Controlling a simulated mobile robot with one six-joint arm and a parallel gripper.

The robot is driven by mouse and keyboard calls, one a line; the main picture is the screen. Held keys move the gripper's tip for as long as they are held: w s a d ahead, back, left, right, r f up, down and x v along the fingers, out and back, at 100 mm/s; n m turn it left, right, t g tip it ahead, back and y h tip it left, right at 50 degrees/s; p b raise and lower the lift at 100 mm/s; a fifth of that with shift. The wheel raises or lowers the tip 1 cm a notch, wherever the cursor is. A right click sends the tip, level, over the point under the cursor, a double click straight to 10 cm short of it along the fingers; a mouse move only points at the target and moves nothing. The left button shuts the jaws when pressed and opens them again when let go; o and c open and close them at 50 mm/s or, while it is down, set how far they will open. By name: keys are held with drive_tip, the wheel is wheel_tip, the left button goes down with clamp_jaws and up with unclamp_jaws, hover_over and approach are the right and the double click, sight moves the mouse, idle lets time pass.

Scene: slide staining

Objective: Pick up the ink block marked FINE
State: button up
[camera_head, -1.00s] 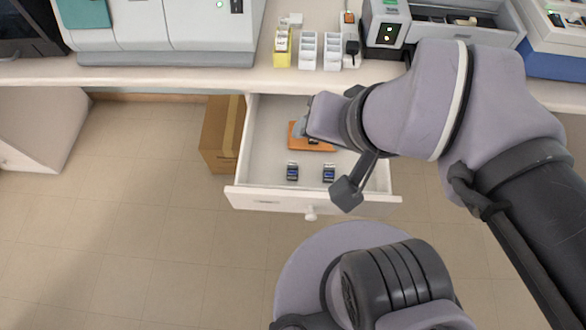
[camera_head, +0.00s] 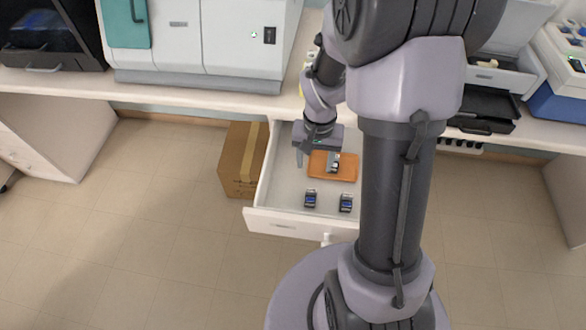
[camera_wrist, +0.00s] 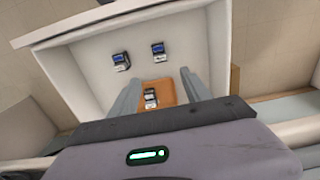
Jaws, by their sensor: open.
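My gripper (camera_head: 316,160) is open and empty, pointing down over the open drawer; its two fingers also show in the wrist view (camera_wrist: 161,76). A small dark ink block with a pale label (camera_head: 333,163) is on an orange mat (camera_head: 345,172) in the drawer. In the wrist view this block (camera_wrist: 151,98) appears between my fingers, without contact that I can see. Two dark blocks with blue labels, a left one (camera_head: 310,199) and a right one (camera_head: 345,203), stand near the drawer front. The labels are too small to read, so I cannot tell which is FINE.
The white drawer (camera_head: 285,217) is pulled out beneath the counter (camera_head: 190,98), and its walls surround the blocks. A cardboard box (camera_head: 238,170) stands left of it. My arm hides the drawer's right part. Machines stand on the counter; the floor at left is clear.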

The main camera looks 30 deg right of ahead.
drive_tip(key=b, duration=0.3)
hover_over(311, 192)
drive_tip(key=f, duration=0.8)
drive_tip(key=shift+w+d+f, duration=0.2)
drive_tip(key=shift+d+f, duration=0.1)
drive_tip(key=shift+f, duration=0.1)
drive_tip(key=f+b, duration=0.3)
drive_tip(key=f, duration=0.2)
drive_tip(key=shift+s+a+f+b, duration=0.2)
drive_tip(key=shift+f+b, duration=0.1)
drive_tip(key=shift+b, duration=0.05)
drive_tip(key=shift+r, duration=0.15)
drive_tip(key=shift+c, duration=0.3)
clamp_jaws()
